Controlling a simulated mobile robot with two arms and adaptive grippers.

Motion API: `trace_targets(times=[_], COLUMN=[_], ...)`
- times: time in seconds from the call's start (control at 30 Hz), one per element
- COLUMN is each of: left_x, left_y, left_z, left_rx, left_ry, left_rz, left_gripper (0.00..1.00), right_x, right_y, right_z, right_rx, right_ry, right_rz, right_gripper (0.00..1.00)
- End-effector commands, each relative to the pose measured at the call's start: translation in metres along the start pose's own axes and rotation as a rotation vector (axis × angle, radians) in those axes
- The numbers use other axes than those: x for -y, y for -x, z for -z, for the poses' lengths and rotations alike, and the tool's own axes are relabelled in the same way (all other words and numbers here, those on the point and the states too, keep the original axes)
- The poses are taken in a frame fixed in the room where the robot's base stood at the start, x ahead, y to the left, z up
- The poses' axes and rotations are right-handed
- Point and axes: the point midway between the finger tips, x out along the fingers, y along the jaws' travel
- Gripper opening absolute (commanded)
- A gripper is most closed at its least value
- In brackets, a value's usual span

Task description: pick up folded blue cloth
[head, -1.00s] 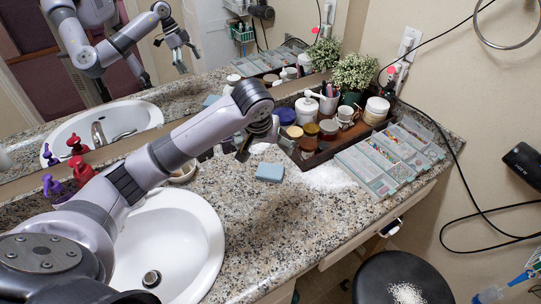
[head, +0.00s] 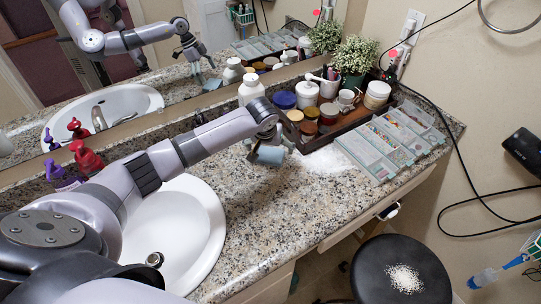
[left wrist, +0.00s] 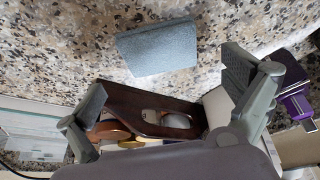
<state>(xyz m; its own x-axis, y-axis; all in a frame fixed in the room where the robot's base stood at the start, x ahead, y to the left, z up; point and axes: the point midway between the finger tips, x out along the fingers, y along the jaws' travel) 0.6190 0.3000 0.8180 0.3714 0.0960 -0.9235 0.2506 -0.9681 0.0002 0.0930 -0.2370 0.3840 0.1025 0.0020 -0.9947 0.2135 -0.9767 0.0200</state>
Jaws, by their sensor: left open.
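The folded blue cloth (head: 268,156) is a small blue-grey block on the speckled granite counter (head: 262,205), right of the sink. My left gripper (head: 270,143) is right at it in the head view and hides part of it. In the left wrist view the whole cloth (left wrist: 158,47) shows, just beyond and between the two spread fingers (left wrist: 165,82). The fingers are open with nothing between them, and I cannot tell whether either touches the cloth. My right gripper is not in view.
A dark wooden tray (head: 322,138) with jars and cups stands close behind the gripper. White powder (head: 328,161) and clear bead boxes (head: 385,150) lie to the right. The white sink (head: 190,235) is left. A mirror (head: 130,75) backs the counter.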

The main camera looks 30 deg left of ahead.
Motion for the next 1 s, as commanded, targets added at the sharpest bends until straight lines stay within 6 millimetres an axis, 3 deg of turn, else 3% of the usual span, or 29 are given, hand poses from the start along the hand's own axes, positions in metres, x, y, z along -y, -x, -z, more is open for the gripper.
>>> trace_targets(times=[0.23,0.53,1.0], left_x=[0.001,0.001,0.001], left_y=[-0.034,-0.038,-0.038], left_z=[0.0,0.001,0.0], left_rx=[0.001,0.0,0.0], left_ry=[0.0,-0.001,0.0], left_rz=[0.001,0.001,0.001], left_gripper=[0.98,0.98,0.68], right_x=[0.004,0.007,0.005], right_y=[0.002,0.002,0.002], right_z=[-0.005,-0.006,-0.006], right_rx=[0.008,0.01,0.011], right_ry=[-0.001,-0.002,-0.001], right_rz=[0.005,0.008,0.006], right_gripper=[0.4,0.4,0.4])
